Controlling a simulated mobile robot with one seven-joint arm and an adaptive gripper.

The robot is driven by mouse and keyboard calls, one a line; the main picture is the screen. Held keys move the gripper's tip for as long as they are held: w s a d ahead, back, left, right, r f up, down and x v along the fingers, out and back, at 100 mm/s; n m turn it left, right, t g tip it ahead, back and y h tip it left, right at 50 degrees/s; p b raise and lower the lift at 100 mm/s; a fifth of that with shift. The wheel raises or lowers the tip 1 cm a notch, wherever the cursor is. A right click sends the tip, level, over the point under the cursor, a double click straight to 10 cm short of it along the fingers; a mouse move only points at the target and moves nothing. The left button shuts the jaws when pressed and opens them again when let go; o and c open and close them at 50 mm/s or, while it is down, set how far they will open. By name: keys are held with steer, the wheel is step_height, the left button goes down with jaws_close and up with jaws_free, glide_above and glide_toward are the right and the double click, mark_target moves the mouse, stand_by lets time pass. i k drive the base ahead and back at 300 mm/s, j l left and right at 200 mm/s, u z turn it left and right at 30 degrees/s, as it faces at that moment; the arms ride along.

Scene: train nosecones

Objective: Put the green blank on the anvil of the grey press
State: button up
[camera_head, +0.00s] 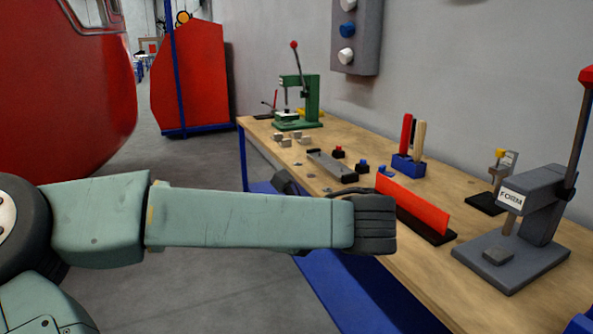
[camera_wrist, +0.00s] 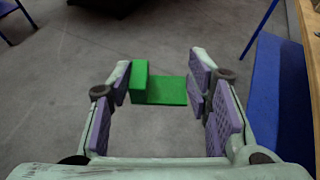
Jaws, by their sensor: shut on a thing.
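In the wrist view the green blank (camera_wrist: 160,91) is an L-shaped piece with a raised block at its left end. It sits between the purple pads of my gripper (camera_wrist: 161,84), which is shut on it over bare grey floor. In the head view my arm hides the blank and the fingers. The grey press (camera_head: 535,195), marked FORM, stands at the right of the bench with a red-tipped lever. Its anvil (camera_head: 498,256) is a small bare grey block on the base plate, below the ram. My gripper is well left of this press.
A wooden bench (camera_head: 470,283) runs along the wall. A green press (camera_head: 312,98) stands at its far end. A red upright panel (camera_head: 412,203) on a dark base stands between my arm and the grey press. A blue holder (camera_head: 408,165) and small blocks stand behind.

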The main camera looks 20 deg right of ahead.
mark_target(498, 251)
steer(key=k+l+z, duration=0.15)
steer(key=l+z, duration=0.15)
steer(key=k+l+z, duration=0.1)
steer(key=l+z, duration=0.2)
steer(key=l, duration=0.25)
steer(key=l+z, duration=0.3)
steer(key=l, duration=0.15)
